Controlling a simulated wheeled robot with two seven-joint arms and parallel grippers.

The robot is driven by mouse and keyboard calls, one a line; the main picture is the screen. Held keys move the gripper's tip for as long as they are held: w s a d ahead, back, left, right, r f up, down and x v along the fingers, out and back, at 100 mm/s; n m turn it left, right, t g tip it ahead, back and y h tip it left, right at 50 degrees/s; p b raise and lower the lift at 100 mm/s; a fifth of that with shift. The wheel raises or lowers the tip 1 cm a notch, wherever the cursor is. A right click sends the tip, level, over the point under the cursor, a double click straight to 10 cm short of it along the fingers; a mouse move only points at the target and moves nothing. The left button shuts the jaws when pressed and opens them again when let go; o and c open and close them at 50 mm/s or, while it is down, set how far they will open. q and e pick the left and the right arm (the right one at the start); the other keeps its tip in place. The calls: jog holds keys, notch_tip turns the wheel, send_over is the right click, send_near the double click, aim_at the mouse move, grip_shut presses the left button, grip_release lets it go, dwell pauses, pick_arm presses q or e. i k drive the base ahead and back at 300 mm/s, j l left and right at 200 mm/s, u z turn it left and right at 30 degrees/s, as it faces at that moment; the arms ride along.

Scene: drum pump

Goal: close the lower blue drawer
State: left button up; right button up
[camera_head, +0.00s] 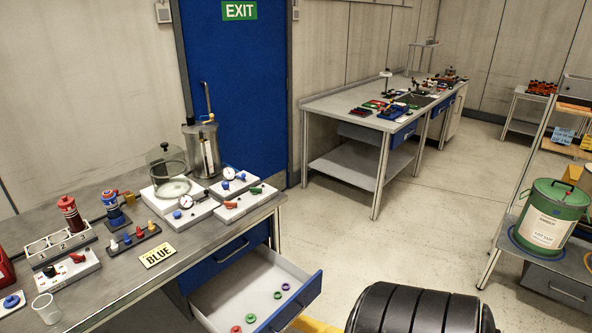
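The lower blue drawer (302,297) is pulled out of the left workbench. Its pale interior (240,288) shows, with several small coloured rings lying in it: red, green and purple. The drawer's front panel faces toward the lower right and its lower part is cut off by the picture edge. The upper blue drawer (225,257) above it looks shut, with its front flush under the bench top. Neither of my grippers is in view.
Open floor (370,240) lies beyond. A green drum (552,215) stands at right.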

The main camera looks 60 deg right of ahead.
aim_at(249, 285)
jog(key=z, duration=1.65)
